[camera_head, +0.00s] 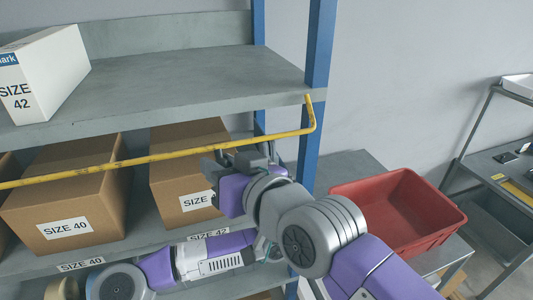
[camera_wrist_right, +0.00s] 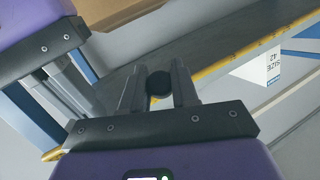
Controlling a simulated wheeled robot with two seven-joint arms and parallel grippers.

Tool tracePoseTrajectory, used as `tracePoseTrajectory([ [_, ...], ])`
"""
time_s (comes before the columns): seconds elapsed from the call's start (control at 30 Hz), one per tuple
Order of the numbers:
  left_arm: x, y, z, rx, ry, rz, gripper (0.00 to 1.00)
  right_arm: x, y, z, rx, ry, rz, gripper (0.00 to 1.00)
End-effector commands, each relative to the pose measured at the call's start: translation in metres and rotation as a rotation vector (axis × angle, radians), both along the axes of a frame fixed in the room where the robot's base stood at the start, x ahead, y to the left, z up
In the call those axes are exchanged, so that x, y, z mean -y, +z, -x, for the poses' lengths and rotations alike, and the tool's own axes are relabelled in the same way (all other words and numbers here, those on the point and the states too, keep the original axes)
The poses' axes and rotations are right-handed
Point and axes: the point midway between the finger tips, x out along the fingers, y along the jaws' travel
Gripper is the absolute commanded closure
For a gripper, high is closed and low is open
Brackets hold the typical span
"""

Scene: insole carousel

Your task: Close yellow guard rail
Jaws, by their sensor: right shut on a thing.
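The yellow guard rail (camera_head: 150,158) crosses the shelf front below the upper deck and bends up at its right end beside the blue post. My right gripper (camera_head: 238,158) is at the rail's right part and shut on it. In the right wrist view a dark round piece (camera_wrist_right: 159,84) sits between the right fingers (camera_wrist_right: 158,92), with the yellow rail (camera_wrist_right: 222,66) beyond. My left gripper (camera_head: 266,248) is lower, near the lower shelf's front edge and partly behind my right arm. Its jaws are not clear.
Cardboard boxes marked size 40 (camera_head: 75,205) and size 42 (camera_head: 178,175) stand behind the rail. A white box (camera_head: 48,70) is on the upper deck. A red bin (camera_head: 397,208) stands right of the blue post (camera_head: 318,60). A grey side table (camera_head: 510,165) stands far right.

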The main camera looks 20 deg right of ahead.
Motion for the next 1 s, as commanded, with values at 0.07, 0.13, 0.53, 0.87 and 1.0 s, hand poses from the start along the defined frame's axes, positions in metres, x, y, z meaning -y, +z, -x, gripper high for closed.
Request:
tracePoseTrajectory([
  [0.07,0.000,0.009,0.007,0.020,-0.007,0.009,1.00,-0.001,-0.005,-0.001,-0.013,0.003,0.004,1.00],
  [0.13,0.000,0.010,0.008,0.022,-0.008,0.011,1.00,-0.001,-0.005,-0.001,-0.013,0.003,0.004,1.00],
  [0.53,0.000,0.008,0.006,0.017,-0.006,0.008,1.00,0.000,-0.002,-0.001,-0.006,0.000,0.001,0.49],
  [0.87,-0.001,0.007,0.004,0.013,-0.004,0.008,1.00,0.014,0.008,0.039,0.002,0.001,0.001,0.49],
  [1.0,-0.001,0.006,0.004,0.012,-0.004,0.008,1.00,0.026,0.014,0.067,-0.001,0.000,0.001,0.49],
])
